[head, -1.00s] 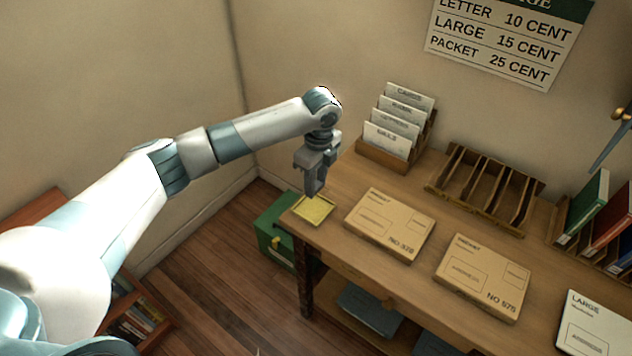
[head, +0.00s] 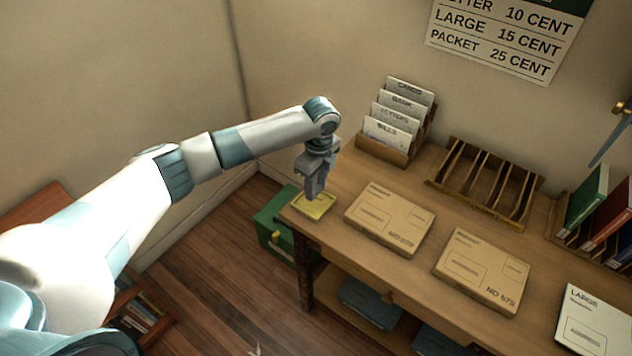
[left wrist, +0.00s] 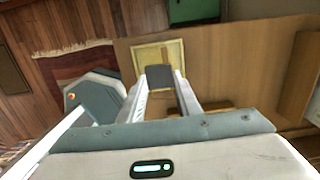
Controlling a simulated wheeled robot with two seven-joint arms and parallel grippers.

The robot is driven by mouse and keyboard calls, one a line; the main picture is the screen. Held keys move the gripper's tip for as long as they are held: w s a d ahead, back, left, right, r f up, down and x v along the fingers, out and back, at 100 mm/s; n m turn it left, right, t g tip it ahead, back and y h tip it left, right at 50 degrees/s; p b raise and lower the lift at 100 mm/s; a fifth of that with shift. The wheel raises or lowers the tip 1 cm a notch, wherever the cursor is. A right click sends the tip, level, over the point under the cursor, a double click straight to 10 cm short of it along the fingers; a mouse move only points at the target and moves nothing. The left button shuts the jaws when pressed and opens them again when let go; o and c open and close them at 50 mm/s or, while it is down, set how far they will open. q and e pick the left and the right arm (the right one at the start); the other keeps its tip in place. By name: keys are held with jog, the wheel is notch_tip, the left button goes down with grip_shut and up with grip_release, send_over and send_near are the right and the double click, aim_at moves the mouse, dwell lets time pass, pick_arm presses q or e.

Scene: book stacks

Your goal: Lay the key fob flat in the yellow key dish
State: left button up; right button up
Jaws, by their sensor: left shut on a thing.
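The yellow key dish (head: 313,206) is a shallow square tray at the left end of the wooden desk. It also shows at the top of the left wrist view (left wrist: 146,55). My left gripper (head: 311,196) points down just over the dish, its fingertips at or slightly above the dish floor. It is shut on the key fob, which is largely hidden by the fingers. In the left wrist view a dark grey square end covers the near part of the dish, and I cannot tell whether it is fob or fingertip. My right gripper is out of view.
A flat parcel (head: 389,222) lies right of the dish, with another parcel (head: 482,271) further right. A letter rack (head: 390,130) and an empty slotted rack (head: 487,190) stand behind. A green box (head: 272,222) is below the desk's left end.

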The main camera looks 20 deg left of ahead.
pick_arm(q)
jog(key=shift+f, duration=0.95)
jog(key=o, duration=1.1)
notch_tip(320, 180, up, 17)
jog(key=b, duration=0.4)
jog(key=shift+s+d+r+b, duration=0.15)
jog(key=shift+d+b, duration=0.15)
jog(key=shift+d, duration=0.15)
jog(key=shift+s, duration=0.1)
